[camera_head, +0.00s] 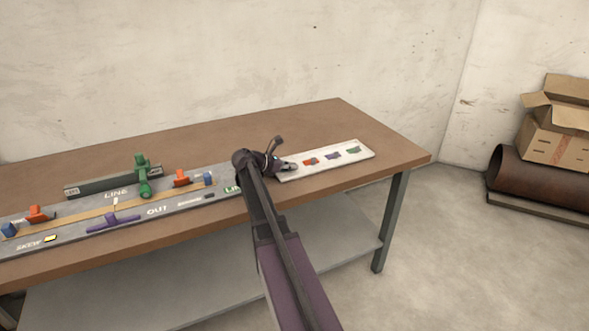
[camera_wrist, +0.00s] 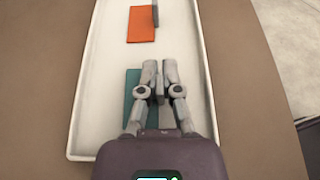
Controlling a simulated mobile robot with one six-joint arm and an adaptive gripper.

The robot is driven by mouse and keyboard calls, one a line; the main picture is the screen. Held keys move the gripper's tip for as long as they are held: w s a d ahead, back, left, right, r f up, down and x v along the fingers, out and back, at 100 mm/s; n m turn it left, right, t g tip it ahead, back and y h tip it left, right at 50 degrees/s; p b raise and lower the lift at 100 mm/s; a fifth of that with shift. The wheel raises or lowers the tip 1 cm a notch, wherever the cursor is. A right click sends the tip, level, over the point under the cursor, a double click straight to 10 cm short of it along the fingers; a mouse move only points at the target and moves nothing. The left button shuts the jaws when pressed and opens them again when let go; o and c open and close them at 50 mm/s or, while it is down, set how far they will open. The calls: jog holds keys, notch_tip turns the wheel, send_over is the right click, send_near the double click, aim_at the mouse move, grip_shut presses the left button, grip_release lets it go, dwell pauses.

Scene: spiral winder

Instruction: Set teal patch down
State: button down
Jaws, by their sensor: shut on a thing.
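The teal patch (camera_wrist: 131,90) is a flat piece, seen in the wrist view at the left of my gripper (camera_wrist: 160,72) and partly hidden by its fingers. My gripper is shut on the patch's grey upright tab. The patch is over the near end of the white tray (camera_wrist: 187,40); whether it touches the tray floor I cannot tell. In the head view my gripper (camera_head: 290,166) is at the left end of the white tray (camera_head: 302,174), and the teal patch is hidden there.
An orange patch (camera_wrist: 140,30) with a grey tab lies farther along the tray, followed by a purple (camera_head: 334,155) and a green one (camera_head: 353,149). A grey board (camera_head: 75,235) with coloured fixtures lies to the left. The brown table (camera_head: 310,118) is clear behind the tray.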

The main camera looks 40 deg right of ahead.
jog(key=shift+f, duration=0.15)
jog(key=c, duration=0.8)
grip_release()
jog(key=shift+r, duration=0.25)
jog(key=shift+w+a+r+p, duration=0.1)
jog(key=shift+a+r+p, duration=0.05)
jog(key=shift+a+p, duration=0.2)
jog(key=p+v, duration=0.3)
jog(key=v, duration=0.6)
jog(key=shift+a+r+p, duration=0.15)
jog(key=shift+a+p, duration=0.15)
jog(key=shift+a, duration=0.05)
jog(key=shift+w+a+r, duration=0.2)
jog(key=shift+a, duration=0.5)
